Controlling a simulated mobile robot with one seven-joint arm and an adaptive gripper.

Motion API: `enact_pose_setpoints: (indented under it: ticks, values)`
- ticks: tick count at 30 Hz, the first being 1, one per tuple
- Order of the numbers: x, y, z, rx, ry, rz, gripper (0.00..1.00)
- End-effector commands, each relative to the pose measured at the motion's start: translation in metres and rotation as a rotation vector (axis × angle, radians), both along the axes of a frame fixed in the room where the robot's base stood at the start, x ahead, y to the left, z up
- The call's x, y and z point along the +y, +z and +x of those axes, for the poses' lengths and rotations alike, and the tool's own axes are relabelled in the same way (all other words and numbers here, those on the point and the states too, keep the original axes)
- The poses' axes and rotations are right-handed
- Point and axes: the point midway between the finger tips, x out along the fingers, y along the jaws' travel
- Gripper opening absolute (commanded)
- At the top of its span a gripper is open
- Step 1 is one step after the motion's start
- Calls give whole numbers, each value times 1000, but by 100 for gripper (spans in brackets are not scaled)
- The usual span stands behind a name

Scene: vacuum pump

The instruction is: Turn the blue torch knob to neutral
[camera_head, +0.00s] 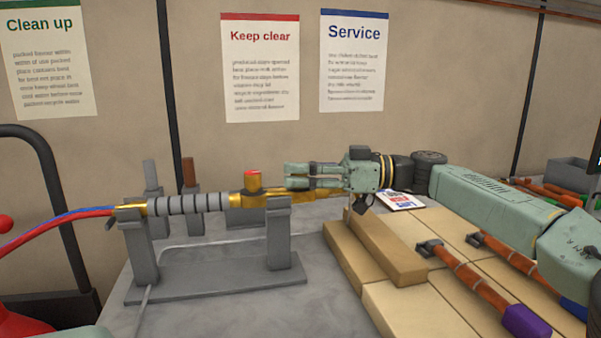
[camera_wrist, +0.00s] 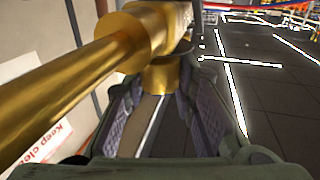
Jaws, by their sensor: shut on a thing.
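The torch lies level on a grey stand, with a gold body (camera_head: 240,200), grey ribbed grip and a red-topped gold knob (camera_head: 253,182) standing up from it. No blue knob face shows in either view. My gripper (camera_head: 288,175) reaches in from the right, at the torch's valve section, beside the red-topped knob. In the wrist view, the thick gold tube (camera_wrist: 75,85) crosses on the left. A short gold stub (camera_wrist: 162,76) sits at the tips of my gripper (camera_wrist: 180,85). My fingers are shut on this knob part; its contact faces are partly hidden.
The grey stand (camera_head: 215,280) is on a grey table. Red and blue hoses (camera_head: 60,225) run off left. Wooden blocks (camera_head: 375,245) and brown-handled torches (camera_head: 470,270) lie right, under my arm. A small printed card (camera_head: 400,201) lies behind. Posters hang on the wall.

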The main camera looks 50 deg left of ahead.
Motion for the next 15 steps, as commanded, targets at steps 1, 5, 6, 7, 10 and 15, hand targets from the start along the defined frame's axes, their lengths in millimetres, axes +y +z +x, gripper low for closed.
enact_pose_setpoints:
  ticks: [1, 5, 6, 7, 10, 15]
  values:
    - [0, -1, -2, 0, 5, -1, 0]
    - [0, -1, -2, 0, 5, -1, 0]
    - [0, -1, -2, -1, 5, -1, 26]
    - [0, -1, -2, -1, 5, -1, 28]
    - [0, 0, -2, 0, 4, 0, 35]
    - [0, 0, -1, 0, 2, 0, 46]
